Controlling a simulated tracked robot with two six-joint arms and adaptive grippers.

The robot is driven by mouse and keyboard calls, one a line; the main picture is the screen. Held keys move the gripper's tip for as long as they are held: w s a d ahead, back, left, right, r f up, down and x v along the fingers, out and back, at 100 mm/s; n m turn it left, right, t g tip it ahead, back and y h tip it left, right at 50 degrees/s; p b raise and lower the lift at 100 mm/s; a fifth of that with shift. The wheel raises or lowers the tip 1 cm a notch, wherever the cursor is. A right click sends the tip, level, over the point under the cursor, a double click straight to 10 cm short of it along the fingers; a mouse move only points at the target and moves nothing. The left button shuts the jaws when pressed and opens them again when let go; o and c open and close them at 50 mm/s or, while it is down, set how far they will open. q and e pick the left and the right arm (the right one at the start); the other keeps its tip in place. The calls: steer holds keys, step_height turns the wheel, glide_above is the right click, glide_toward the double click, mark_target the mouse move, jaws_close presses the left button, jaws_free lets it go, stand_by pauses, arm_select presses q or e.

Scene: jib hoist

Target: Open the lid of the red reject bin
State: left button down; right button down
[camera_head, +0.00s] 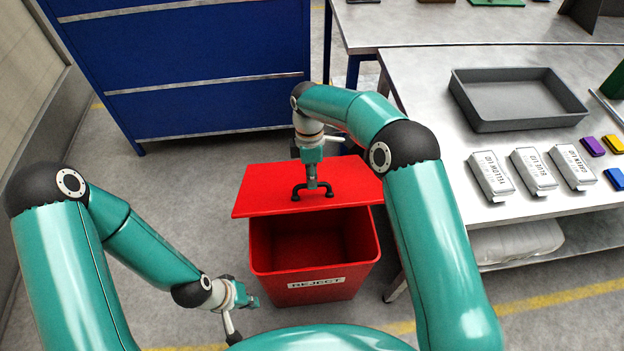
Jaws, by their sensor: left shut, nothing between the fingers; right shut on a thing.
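The red reject bin (313,289) stands on the floor in front of me, with a white REJECT label on its front wall. Its flat red lid (262,189) is off the front part of the opening and sits toward the back, so the dark red inside shows. A black handle (299,193) is on top of the lid. My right gripper (313,186) is shut on this handle from above. My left gripper (232,335) is shut and empty, low to the left of the bin. Whether the lid touches the bin's rear rim is hidden.
A blue drawer cabinet (205,60) stands behind the bin. A metal table (430,100) at right carries a grey tray (520,122), several white labelled boxes (533,169) and coloured pieces. A white bundle (515,241) lies on its lower shelf. Floor left of the bin is clear.

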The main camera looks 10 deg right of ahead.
steer(key=shift+w+d+f, duration=0.15)
steer(key=shift+w+f, duration=0.15)
steer(key=shift+w, duration=0.2)
steer(key=c, duration=1.4)
jaws_free()
steer(key=shift+w+f, duration=0.1)
steer(key=shift+o, duration=1.1)
steer(key=shift+w+f, duration=0.15)
steer(key=shift+w, duration=0.2)
steer(key=shift+s, duration=0.15)
steer(key=shift+r, duration=0.25)
steer(key=v, duration=1.1)
steer(key=shift+r, duration=0.4)
steer(key=shift+s+f, duration=0.1)
